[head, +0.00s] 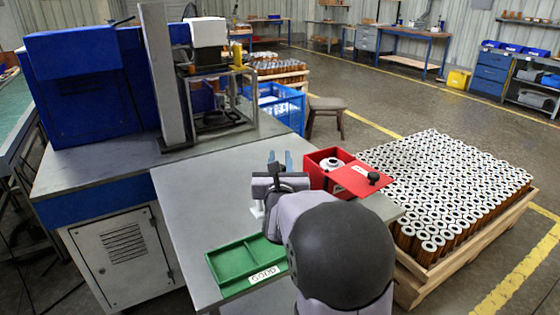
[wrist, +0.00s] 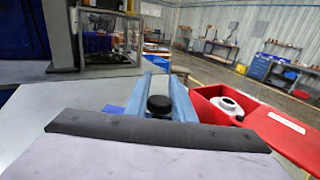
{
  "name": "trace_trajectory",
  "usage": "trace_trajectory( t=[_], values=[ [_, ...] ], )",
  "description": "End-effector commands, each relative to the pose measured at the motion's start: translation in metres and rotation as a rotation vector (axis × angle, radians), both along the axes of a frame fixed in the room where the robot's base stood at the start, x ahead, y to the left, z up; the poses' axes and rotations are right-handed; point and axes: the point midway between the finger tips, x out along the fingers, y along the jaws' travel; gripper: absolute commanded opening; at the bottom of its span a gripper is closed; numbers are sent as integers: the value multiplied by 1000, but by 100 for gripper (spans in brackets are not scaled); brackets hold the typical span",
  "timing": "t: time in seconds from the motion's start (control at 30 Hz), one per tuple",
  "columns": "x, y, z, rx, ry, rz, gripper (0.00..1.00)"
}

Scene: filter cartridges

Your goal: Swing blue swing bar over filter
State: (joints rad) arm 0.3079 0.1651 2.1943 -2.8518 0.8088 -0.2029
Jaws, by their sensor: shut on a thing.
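My gripper (wrist: 160,98) has two light-blue fingers, shut on a black knob (wrist: 160,106) in the wrist view. A small flat blue piece (wrist: 112,110) shows left of the fingers, low over the table; it looks like part of the blue swing bar, mostly hidden by my gripper. In the head view my gripper (head: 279,160) is above the grey table, left of the red box. A pale upright post (head: 257,209) shows just below it. A filter with a white ring top (head: 332,163) sits in the red box. Any filter under the bar is hidden.
The red box (head: 318,178) with its black-knobbed red lid (head: 362,179) stands close on the right. A green tray (head: 234,259) marked GOOD lies at the front. A pallet of filters (head: 440,190) is beyond the table.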

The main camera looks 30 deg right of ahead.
Motion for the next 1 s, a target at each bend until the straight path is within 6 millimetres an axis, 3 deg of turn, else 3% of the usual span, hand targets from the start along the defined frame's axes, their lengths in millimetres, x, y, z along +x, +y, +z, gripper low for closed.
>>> trace_trajectory(
  t=[0.03, 0.07, 0.1, 0.57, 1.0],
  values=[
    [0, 0, 2, -1, -4, -1, 0],
    [0, 0, 2, -1, -4, -1, 30],
    [0, 0, 1, -1, -4, -1, 39],
    [-6, 4, 1, 0, -2, 0, 40],
    [-50, 29, 1, -2, -5, 1, 40]
  ],
)
